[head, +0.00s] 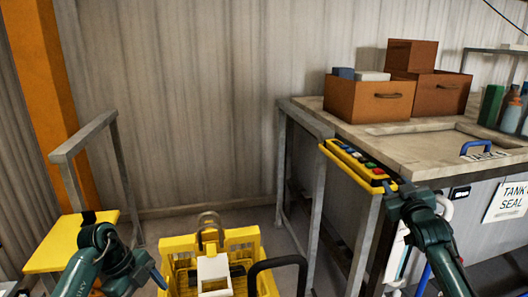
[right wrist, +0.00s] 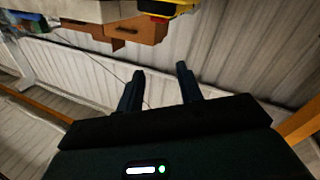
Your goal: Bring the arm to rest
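My right arm comes up from the lower right in the head view. Its dark green gripper (head: 389,186) is by the near end of a yellow button box (head: 335,153); whether they touch is unclear there. In the right wrist view the two dark fingers of the right gripper (right wrist: 161,72) stand apart with nothing between them. My left arm is low at the left in the head view. Its gripper (head: 157,277) is near the bottom edge beside a yellow cart, and its finger gap does not show clearly.
The button box is at the left edge of a tank bench (head: 420,145). Brown boxes (head: 370,101) and bottles (head: 512,115) stand on the bench, with a blue handle (head: 478,147) on its lid. The yellow cart (head: 243,236) stands in front. Floor shows between cart and bench.

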